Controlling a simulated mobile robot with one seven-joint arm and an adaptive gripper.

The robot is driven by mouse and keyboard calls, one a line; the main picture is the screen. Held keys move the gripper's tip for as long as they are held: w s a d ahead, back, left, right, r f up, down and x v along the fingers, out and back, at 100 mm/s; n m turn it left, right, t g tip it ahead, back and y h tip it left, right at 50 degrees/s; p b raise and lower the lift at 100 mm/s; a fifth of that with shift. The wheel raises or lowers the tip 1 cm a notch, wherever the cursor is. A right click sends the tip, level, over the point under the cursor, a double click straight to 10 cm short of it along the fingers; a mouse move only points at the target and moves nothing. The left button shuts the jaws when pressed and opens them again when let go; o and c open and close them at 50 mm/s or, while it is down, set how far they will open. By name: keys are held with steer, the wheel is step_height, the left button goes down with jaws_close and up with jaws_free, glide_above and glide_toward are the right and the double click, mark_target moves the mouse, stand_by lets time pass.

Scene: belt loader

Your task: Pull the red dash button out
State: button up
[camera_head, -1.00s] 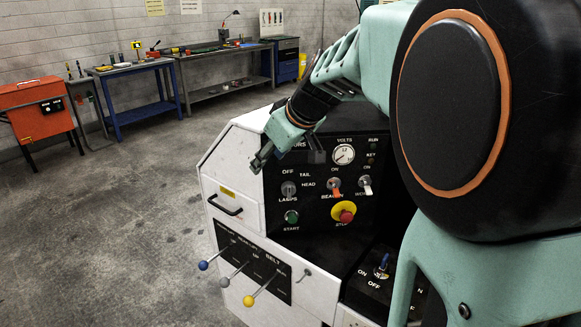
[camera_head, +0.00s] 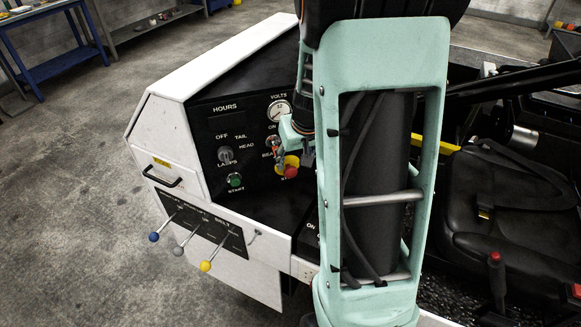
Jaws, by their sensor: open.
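The red dash button (camera_head: 290,172) is a red knob on a round yellow plate (camera_head: 281,161), low on the right of the black dash panel. My gripper (camera_head: 295,158) is open and pointing down at the panel. Its fingertips are just above the button in the picture and overlap the upper part of the yellow plate. I cannot tell whether they touch it or how far in front of it they are. My arm hides the dash to the right of the button.
A green start button (camera_head: 235,181), a lamps knob (camera_head: 225,155) and a volts gauge (camera_head: 279,111) share the dash. Levers with blue (camera_head: 154,237), grey (camera_head: 178,251) and yellow (camera_head: 205,266) knobs stick out below. A black seat (camera_head: 505,205) is at right. Floor at left is clear.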

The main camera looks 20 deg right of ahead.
mark_target(291, 169)
steer(key=x, duration=0.7)
steer(key=shift+w, duration=0.1)
jaws_close()
